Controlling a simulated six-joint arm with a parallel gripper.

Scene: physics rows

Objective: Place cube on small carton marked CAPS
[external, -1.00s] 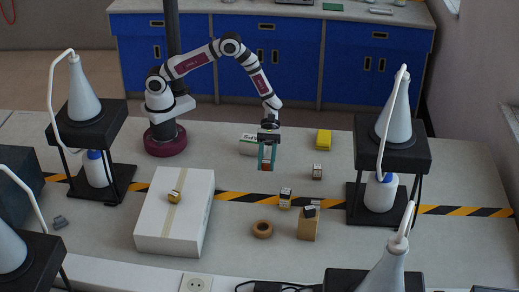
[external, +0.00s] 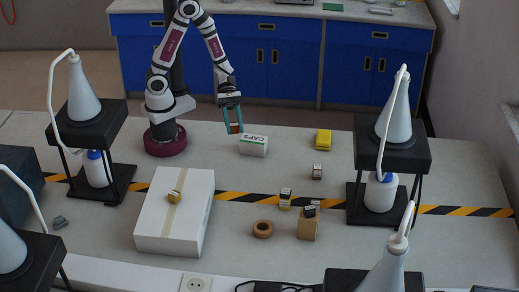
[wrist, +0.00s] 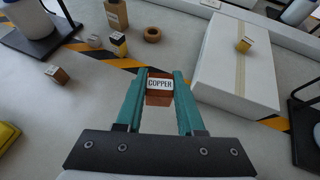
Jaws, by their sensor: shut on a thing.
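My gripper (external: 233,120) is shut on a copper-coloured cube (external: 235,128) and holds it raised above the table. In the wrist view the cube (wrist: 159,84) sits between the teal fingers, its white face reading COPPER. The small white-and-green carton marked CAPS (external: 254,149) lies on the table just right of and below the held cube in the external view. The cube appears beside the carton's left end; any gap between them is hard to tell. The carton does not show in the wrist view.
A large white box (external: 160,232) bears a small yellow cube (external: 174,196). Right of it are a wooden ring (external: 262,229), a tan box (external: 307,229), small labelled cubes (external: 285,203) and a yellow block (external: 323,139). Black stands with flasks (external: 395,150) flank the table.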

